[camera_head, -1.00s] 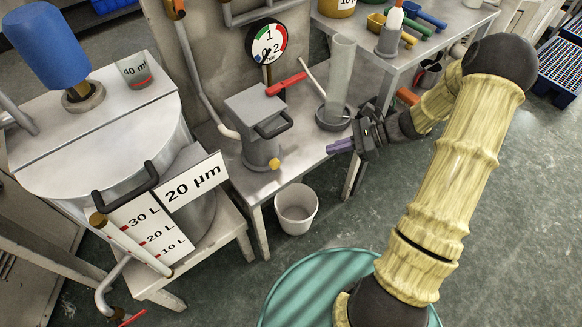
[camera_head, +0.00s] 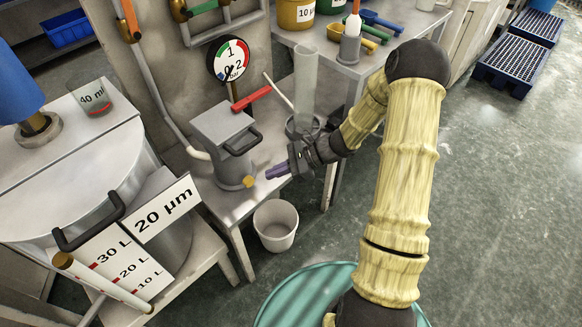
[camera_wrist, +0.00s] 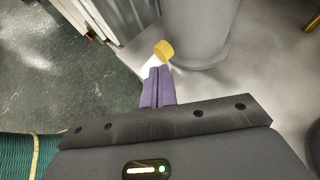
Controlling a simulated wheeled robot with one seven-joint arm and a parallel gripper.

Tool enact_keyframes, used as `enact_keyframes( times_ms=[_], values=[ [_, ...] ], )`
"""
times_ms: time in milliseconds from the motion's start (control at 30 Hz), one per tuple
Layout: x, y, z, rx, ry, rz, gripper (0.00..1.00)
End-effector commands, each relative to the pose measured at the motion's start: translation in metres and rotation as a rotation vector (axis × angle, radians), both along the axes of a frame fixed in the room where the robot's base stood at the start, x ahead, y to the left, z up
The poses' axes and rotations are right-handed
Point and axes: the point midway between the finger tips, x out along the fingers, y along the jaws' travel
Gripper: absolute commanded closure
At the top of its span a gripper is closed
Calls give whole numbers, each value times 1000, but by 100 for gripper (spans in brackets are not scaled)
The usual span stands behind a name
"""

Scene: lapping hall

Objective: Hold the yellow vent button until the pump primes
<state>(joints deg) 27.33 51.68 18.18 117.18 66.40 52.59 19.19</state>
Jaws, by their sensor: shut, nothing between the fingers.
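The yellow vent button (camera_head: 249,182) sits low on the front of the grey pump (camera_head: 222,140), which stands on a pale bench. My gripper (camera_head: 270,174) is shut and empty, its purple fingers pointing left at the button with a small gap in the head view. In the wrist view the yellow button (camera_wrist: 163,49) shows just beyond the purple fingertips (camera_wrist: 158,72); whether they touch it cannot be told there. The pump's grey cylinder (camera_wrist: 197,30) rises beside the button. A round gauge (camera_head: 228,60) and a red lever (camera_head: 251,98) are above the pump.
A clear cylinder (camera_head: 304,85) stands on the bench behind my gripper. A white bucket (camera_head: 276,224) is on the floor below. A large tank with a 20 µm sign (camera_head: 166,209) stands at left. Open floor (camera_head: 500,220) lies to the right.

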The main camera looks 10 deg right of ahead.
Motion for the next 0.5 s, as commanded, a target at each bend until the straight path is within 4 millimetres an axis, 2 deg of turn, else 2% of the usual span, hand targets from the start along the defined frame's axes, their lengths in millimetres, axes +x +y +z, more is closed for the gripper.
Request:
enact_keyframes(
  times_ms=[33,200,500],
  values=[
    [0,8,-7,0,1,3,100],
    [1,26,-15,-1,1,2,100],
    [2,31,-16,-1,0,0,100]
  ],
)
